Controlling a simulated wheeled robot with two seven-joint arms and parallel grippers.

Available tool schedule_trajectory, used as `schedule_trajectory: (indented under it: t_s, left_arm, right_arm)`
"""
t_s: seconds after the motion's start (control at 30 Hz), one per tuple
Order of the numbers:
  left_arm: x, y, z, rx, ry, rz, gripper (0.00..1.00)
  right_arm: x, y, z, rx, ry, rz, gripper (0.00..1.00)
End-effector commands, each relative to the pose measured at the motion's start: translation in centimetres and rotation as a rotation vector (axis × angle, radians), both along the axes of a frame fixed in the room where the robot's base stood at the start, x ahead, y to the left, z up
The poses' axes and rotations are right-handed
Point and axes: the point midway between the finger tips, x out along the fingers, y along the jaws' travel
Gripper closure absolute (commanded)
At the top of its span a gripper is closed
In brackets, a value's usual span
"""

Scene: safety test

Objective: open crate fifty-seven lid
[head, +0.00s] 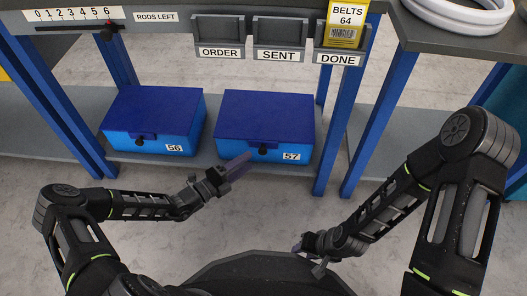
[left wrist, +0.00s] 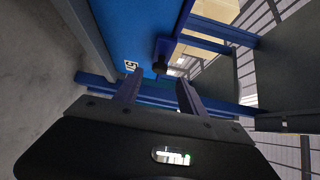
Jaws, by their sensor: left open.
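Crate fifty-seven (head: 285,140) is a bright blue box with a darker blue lid (head: 265,113), on the lower shelf in the head view. The lid lies shut. A dark latch (head: 263,149) sits at its front, beside the white 57 label (head: 291,156). My left gripper (head: 240,163) is in front of the crate, left of the latch. In the left wrist view, its two fingers (left wrist: 160,92) are apart and empty, with the crate front (left wrist: 130,30) and dark latch (left wrist: 163,52) beyond them. My right gripper (head: 307,248) is low, away from the crate; its finger gap is unclear.
Crate 56 (head: 153,112), also shut, stands left of crate 57 on the same shelf (head: 200,160). Blue posts (head: 325,165) rise right of crate 57. Trays labelled ORDER, SENT and DONE hang above, with a yellow BELTS 64 box (head: 345,35) in the DONE tray.

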Motion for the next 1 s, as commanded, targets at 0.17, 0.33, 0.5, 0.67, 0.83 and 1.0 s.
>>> schedule_trajectory:
  t_s: [0.17, 0.33, 0.5, 0.67, 0.83, 1.0]
  left_arm:
    - [1.1, -1.2, -0.2, -0.001, -0.002, -0.003, 0.52]
    - [2.9, -3.1, -0.4, 0.001, -0.002, -0.004, 0.52]
    - [4.7, -4.7, -0.3, 0.001, -0.003, -0.002, 0.52]
    - [5.3, -5.4, -0.1, 0.002, -0.001, -0.003, 0.52]
    - [5.4, -5.5, 0.0, 0.002, -0.001, -0.002, 0.52]
    - [5.4, -5.5, 0.0, 0.002, -0.001, -0.002, 0.6]
  right_arm:
    - [0.1, 0.0, -0.8, 0.001, 0.0, -0.001, 0.64]
    - [0.2, -0.1, -1.8, 0.003, -0.001, -0.002, 0.64]
    - [0.4, -0.1, -2.6, 0.005, -0.001, -0.003, 0.64]
    - [0.5, -0.2, -2.7, 0.006, -0.002, -0.003, 0.64]
    - [0.5, -0.2, -2.7, 0.006, -0.002, -0.003, 0.64]
    - [0.5, -0.2, -2.7, 0.006, -0.002, -0.003, 0.64]
